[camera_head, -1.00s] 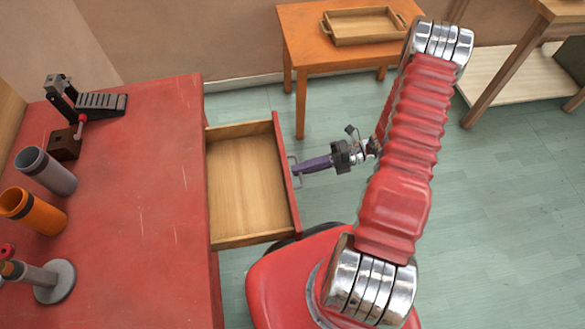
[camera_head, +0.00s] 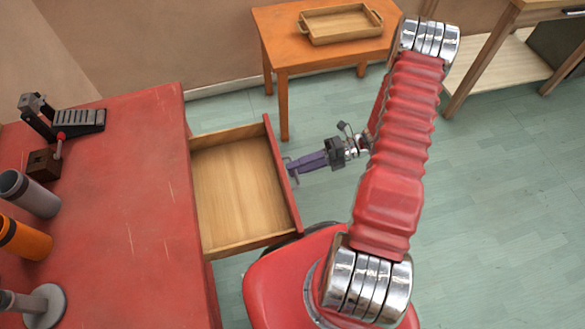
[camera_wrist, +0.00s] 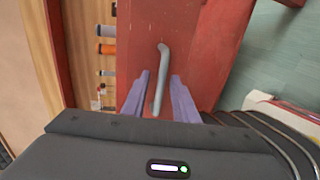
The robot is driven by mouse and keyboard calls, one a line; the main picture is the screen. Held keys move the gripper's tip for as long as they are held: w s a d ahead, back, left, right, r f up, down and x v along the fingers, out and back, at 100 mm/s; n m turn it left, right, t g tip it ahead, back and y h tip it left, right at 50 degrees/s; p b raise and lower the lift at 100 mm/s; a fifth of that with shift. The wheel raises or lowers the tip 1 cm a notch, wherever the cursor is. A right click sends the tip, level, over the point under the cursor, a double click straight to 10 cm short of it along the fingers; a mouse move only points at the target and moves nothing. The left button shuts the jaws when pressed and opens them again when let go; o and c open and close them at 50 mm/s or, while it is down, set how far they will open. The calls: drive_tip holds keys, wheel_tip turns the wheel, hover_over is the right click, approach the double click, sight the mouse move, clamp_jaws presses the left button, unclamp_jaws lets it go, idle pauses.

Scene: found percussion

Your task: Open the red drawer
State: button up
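The red drawer stands pulled out from the red table, with its pale wooden inside (camera_head: 240,190) empty. Its red front (camera_head: 282,175) faces my gripper, and the front also shows in the wrist view (camera_wrist: 185,25). The grey bar handle (camera_wrist: 160,75) on the front lies between the two purple fingers of my gripper (camera_wrist: 160,88). The fingers look apart, with a narrow gap on each side of the handle. In the head view my gripper (camera_head: 292,166) reaches the drawer front from the right, at handle height.
On the red table (camera_head: 130,220) stand a grey cup (camera_head: 28,194), an orange cup (camera_head: 24,238), a grey-based stand (camera_head: 42,305) and a pedal (camera_head: 78,121). An orange table (camera_head: 283,50) with a wooden tray (camera_head: 340,24) stands behind.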

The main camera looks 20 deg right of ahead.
drive_tip(key=shift+s, duration=0.1)
drive_tip(key=v, duration=1.3)
drive_tip(key=shift+d, duration=0.35)
